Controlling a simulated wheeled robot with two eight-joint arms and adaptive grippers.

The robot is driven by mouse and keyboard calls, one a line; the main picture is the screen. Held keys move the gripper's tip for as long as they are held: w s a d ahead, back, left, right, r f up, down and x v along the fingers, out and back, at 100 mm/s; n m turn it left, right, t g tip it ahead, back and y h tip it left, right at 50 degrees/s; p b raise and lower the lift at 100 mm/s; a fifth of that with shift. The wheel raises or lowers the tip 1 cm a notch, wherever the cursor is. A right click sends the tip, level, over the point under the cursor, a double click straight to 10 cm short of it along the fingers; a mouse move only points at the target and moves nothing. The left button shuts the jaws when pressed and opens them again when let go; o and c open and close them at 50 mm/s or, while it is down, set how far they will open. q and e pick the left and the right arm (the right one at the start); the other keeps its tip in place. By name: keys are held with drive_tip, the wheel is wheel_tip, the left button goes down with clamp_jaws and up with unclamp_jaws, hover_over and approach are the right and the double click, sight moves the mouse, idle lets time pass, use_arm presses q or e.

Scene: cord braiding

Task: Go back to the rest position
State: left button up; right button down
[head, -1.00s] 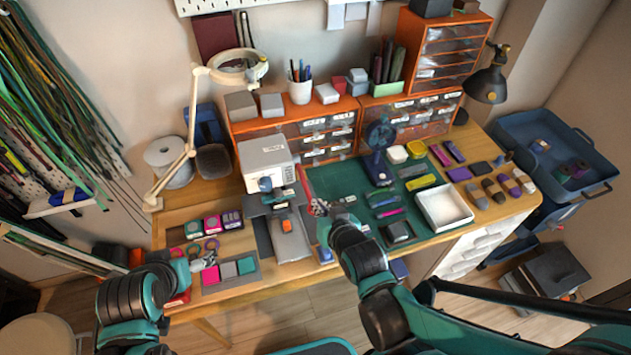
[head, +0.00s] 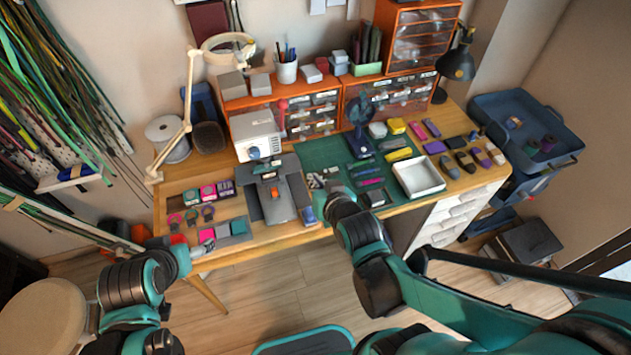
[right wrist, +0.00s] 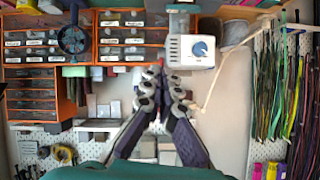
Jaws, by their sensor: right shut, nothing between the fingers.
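My right gripper (head: 325,183) is over the front edge of the green cutting mat (head: 320,152), to the right of the grey press-like device. In the right wrist view its dark jointed fingers (right wrist: 160,88) are together, with nothing seen held. A small red tip (right wrist: 161,62) shows by the fingertips; I cannot tell what it belongs to. My left gripper (head: 207,246) is at the table's front left, beside the pink and grey swatch tray (head: 238,238). Its fingers are too small to read.
The wooden table (head: 185,180) carries a white machine (head: 257,135), a grey device with an orange part (head: 277,200), a blue fan (head: 361,125) and a white tray (head: 432,190). Orange drawer units (head: 340,90) stand behind. A magnifier lamp (head: 190,90) rises at left. Floor (head: 280,275) in front is open.

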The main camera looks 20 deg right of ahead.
idle(0.3)
drive_tip(key=s+d+n+g+h+b, duration=0.1)
drive_tip(key=s+d+g, duration=0.3)
drive_tip(key=s, duration=0.7)
drive_tip(key=shift+s+f+g+b, duration=0.15)
drive_tip(key=shift+f+g+b, duration=0.15)
drive_tip(key=shift+g+b, duration=0.5)
